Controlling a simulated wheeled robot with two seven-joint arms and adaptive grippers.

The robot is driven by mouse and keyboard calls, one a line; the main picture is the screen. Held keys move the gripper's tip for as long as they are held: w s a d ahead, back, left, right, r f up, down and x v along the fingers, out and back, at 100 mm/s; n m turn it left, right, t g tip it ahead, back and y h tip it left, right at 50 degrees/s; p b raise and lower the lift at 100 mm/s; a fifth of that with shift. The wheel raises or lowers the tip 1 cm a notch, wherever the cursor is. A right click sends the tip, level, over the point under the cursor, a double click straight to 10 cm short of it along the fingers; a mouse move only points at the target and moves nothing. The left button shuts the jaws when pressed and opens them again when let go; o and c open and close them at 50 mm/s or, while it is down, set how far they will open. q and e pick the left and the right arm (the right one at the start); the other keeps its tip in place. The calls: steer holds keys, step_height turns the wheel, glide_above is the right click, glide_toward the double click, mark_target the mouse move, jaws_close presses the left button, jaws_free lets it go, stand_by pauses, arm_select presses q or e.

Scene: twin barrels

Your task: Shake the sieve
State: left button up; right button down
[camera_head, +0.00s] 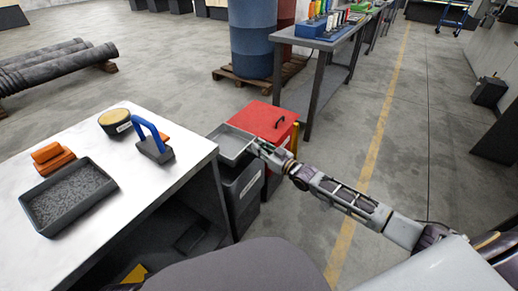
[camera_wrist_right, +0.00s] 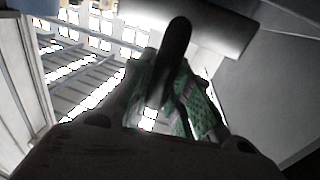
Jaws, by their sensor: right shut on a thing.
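The sieve (camera_head: 231,143), a shallow grey rectangular tray, is held just beyond the table's right edge, above a dark bin (camera_head: 242,187). My right gripper (camera_head: 259,148) is shut at the sieve's near right side. In the right wrist view, my right gripper's green-padded fingers (camera_wrist_right: 172,100) close around a dark handle (camera_wrist_right: 177,45). I cannot make out the sieve's mesh or whether anything lies in it. My left gripper is not in view.
The white table (camera_head: 120,185) holds a dark tray of grey bits (camera_head: 68,196), an orange object (camera_head: 50,158), a round labelled container (camera_head: 115,121) and a blue-handled tool (camera_head: 154,145). A red-lidded bin (camera_head: 264,119) stands behind the dark bin. The floor at right is open.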

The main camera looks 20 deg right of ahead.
steer(key=c, duration=1.3)
jaws_free()
steer(key=shift+w+d, duration=0.2)
steer(key=shift+d, duration=0.05)
steer(key=shift+s, duration=0.15)
steer(key=shift+v, duration=5.9)
